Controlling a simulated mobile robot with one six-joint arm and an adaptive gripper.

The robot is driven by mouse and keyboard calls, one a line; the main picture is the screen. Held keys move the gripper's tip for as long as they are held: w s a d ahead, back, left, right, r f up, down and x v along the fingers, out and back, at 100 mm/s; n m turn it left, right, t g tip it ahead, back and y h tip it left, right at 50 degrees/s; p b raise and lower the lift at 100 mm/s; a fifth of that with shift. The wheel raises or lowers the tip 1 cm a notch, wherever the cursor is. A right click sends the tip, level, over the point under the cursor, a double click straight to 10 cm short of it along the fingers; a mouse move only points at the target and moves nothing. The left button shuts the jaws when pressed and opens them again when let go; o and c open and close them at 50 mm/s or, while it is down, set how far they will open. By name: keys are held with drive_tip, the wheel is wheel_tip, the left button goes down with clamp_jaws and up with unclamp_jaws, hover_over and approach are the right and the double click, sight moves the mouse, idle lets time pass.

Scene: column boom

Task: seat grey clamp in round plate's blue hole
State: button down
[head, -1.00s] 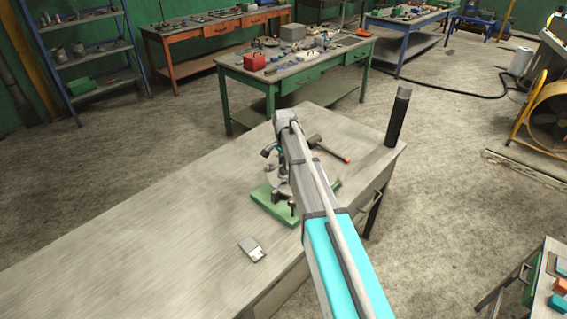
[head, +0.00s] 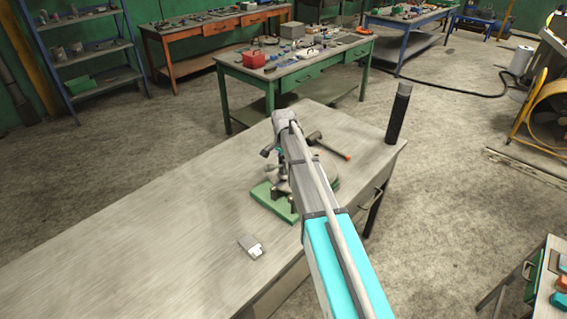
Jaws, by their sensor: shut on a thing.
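A green base (head: 270,203) stands on the wooden bench, with a grey round plate (head: 328,168) above it, partly hidden behind my arm. My gripper (head: 281,180) points down over the left part of this fixture. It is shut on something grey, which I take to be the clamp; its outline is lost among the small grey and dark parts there. The blue hole cannot be made out, so I cannot tell whether the clamp is above it, touching it or in it.
A hammer (head: 330,147) lies behind the fixture, and a tall black cylinder (head: 398,115) stands at the bench's far right corner. A small grey and white block (head: 251,247) lies near the front edge. The bench's left side (head: 130,235) is clear.

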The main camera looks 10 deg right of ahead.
drive_tip(key=shift+f+b, duration=1.3)
drive_tip(key=shift+f, duration=0.1)
drive_tip(key=c, duration=0.6)
unclamp_jaws()
drive_tip(key=shift+s+r, duration=0.1)
drive_tip(key=shift+r, duration=0.1)
drive_tip(key=shift+r+p, duration=3.65)
drive_tip(key=shift+p, duration=0.15)
drive_tip(key=o, duration=0.6)
drive_tip(key=shift+c, duration=0.2)
